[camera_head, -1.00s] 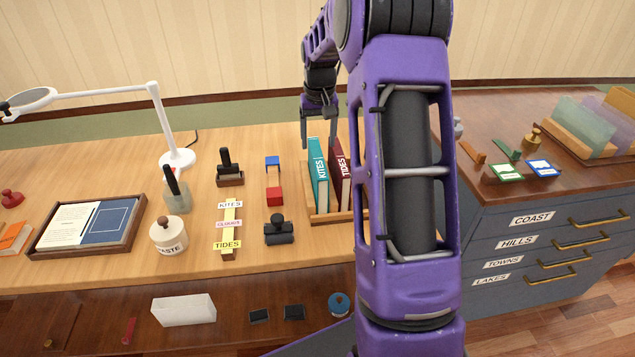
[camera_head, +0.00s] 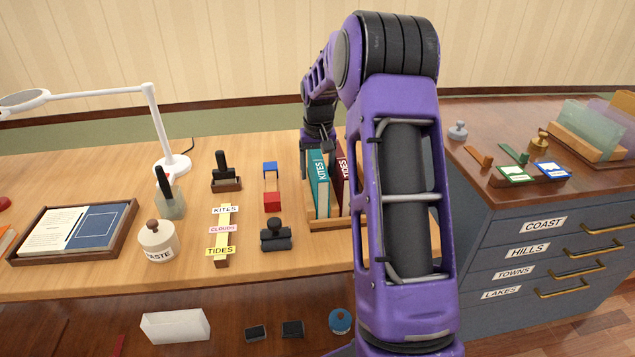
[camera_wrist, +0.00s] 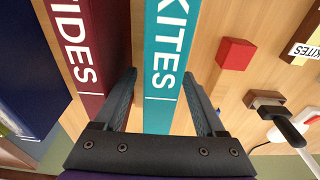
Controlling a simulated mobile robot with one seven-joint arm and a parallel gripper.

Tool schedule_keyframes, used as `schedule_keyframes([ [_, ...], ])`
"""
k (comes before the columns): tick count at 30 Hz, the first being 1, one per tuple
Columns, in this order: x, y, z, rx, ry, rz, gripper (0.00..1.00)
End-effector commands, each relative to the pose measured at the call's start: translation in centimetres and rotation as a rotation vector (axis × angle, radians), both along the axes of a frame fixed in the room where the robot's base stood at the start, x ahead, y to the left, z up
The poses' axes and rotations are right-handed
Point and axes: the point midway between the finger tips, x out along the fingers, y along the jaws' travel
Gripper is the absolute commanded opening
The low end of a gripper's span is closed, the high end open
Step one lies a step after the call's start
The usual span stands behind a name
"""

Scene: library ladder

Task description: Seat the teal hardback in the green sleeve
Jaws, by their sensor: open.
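The teal hardback (camera_head: 319,186), lettered KITES, stands upright in a wooden rack (camera_head: 330,224) on the desk. The dark red TIDES book (camera_head: 341,180) stands to its right. My gripper (camera_head: 318,146) is open above the back end of the teal book. In the wrist view, my gripper (camera_wrist: 160,76) has one finger on each side of the teal book (camera_wrist: 168,55), with one finger between it and the red book (camera_wrist: 92,45). Small gaps show beside the teal spine. A pale green translucent panel (camera_head: 588,122), possibly the green sleeve, stands in a rack on the right cabinet.
A red and blue block piece (camera_head: 271,186), a black stamp (camera_head: 275,234) and a label strip (camera_head: 222,235) lie left of the books. The paste jar (camera_head: 158,240) and lamp (camera_head: 172,165) stand farther left. Green and blue framed cards (camera_head: 515,174) lie on the cabinet.

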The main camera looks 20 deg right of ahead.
Motion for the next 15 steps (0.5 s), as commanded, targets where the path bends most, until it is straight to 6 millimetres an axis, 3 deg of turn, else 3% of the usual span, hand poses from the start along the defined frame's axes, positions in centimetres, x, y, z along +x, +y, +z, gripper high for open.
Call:
schedule_keyframes([
  [2, -0.01, -0.01, 0.04, 0.000, 0.000, 0.000, 0.65],
  [12, -0.03, 0.00, 0.04, 0.000, 0.001, 0.000, 0.04],
  [15, -0.03, 0.00, 0.04, 0.000, 0.001, 0.000, 0.00],
])
